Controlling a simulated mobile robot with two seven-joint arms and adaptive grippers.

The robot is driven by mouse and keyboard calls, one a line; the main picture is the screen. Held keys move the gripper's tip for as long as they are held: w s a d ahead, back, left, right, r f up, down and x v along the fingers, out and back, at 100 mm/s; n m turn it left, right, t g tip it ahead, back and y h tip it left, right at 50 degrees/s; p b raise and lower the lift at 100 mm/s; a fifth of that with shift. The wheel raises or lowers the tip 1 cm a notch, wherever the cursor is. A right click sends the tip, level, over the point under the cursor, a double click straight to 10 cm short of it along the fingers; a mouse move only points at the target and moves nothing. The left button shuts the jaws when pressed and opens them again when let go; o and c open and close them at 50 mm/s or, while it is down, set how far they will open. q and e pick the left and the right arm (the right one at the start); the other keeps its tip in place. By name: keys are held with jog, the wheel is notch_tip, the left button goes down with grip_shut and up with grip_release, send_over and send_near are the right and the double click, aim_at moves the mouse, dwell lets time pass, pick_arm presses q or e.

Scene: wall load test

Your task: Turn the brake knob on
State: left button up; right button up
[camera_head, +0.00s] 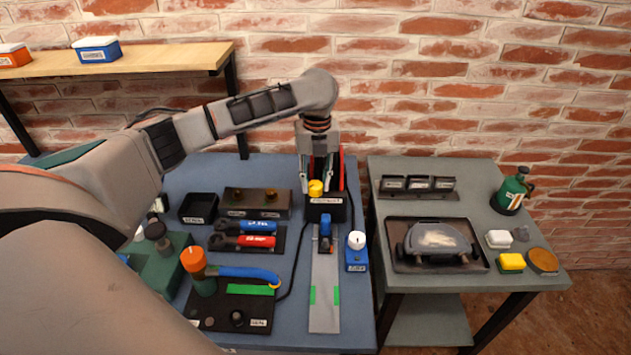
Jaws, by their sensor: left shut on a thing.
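My left gripper (317,182) points down over a small black box (325,207) at the back of the blue table. Its fingers are shut on a yellow knob (316,188) on top of that box. Part of the box and a red piece (342,170) beside the fingers are partly hidden by the gripper. A white knob (357,239) sits on a small blue box (357,262) to the front right. The small labels are too blurred to read, so I cannot confirm by its label which knob is the brake knob. My right gripper is not in view.
A grey plate (324,318) with green marks lies in front of the black box. An orange-topped fixture with a blue handle (250,273) and red and blue tools (257,242) lie left. A grey table (480,172) stands right. A brick wall is behind.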

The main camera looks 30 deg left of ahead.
aim_at(316, 185)
pick_arm(q)
jog(key=shift+m, duration=1.5)
jog(key=o, duration=1.1)
notch_tip(316, 185, up, 12)
jog(key=shift+d, duration=0.15)
